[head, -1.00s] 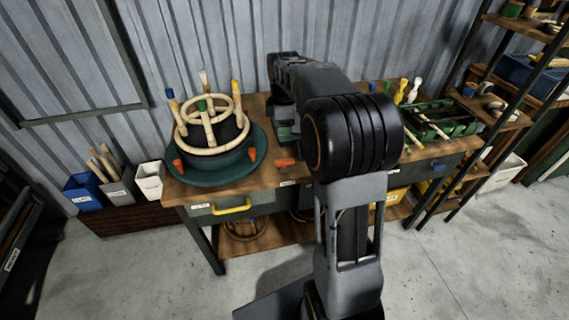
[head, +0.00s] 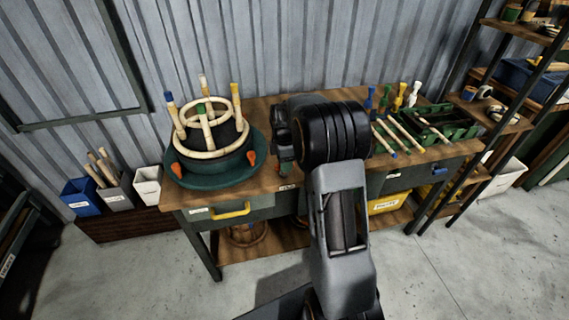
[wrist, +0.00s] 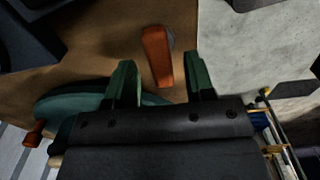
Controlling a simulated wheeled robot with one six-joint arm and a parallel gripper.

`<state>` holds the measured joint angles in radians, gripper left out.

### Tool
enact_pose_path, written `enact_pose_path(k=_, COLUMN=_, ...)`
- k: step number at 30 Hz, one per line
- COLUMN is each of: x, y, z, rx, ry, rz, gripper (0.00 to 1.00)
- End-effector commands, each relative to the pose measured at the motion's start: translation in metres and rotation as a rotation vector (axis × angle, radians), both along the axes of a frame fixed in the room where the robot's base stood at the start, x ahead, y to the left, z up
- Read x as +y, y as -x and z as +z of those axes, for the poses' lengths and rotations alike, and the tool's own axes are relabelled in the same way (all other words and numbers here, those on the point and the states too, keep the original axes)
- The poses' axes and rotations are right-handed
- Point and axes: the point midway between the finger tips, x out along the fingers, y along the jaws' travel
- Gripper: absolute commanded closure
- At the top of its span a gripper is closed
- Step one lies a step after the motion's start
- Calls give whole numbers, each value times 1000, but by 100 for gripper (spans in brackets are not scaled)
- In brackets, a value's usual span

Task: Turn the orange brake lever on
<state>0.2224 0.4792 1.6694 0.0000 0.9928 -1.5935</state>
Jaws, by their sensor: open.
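The orange brake lever (wrist: 157,55) shows in the wrist view on the brown wooden bench top, near its edge. Its narrower end points toward my gripper (wrist: 159,62). My gripper is open, with one green finger on each side of the lever's near end. A gap shows between the lever and each finger, and I see no contact. How far the fingers are above the bench is hard to tell. In the head view my arm hides the lever. The green turntable (head: 206,182) with a rattan ring (head: 212,117) stands left of my arm.
The turntable carries upright pegs and two orange clamps (head: 176,170), close to my gripper's left. A green rack (head: 450,122) and pale rods (head: 408,133) lie on the bench's right. Bins (head: 148,185) stand at left; a shelf unit stands at right.

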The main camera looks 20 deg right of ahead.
Motion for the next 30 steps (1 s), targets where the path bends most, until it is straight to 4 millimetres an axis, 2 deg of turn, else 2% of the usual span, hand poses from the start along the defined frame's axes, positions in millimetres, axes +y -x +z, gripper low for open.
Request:
enact_pose_path(k=5, x=0, y=0, z=-9, rx=0, ry=0, rz=0, gripper=51)
enact_pose_path(k=14, x=0, y=0, z=-10, rx=0, ry=0, rz=0, gripper=51)
enact_pose_path(k=30, x=0, y=0, z=-10, rx=0, ry=0, rz=-1, gripper=100)
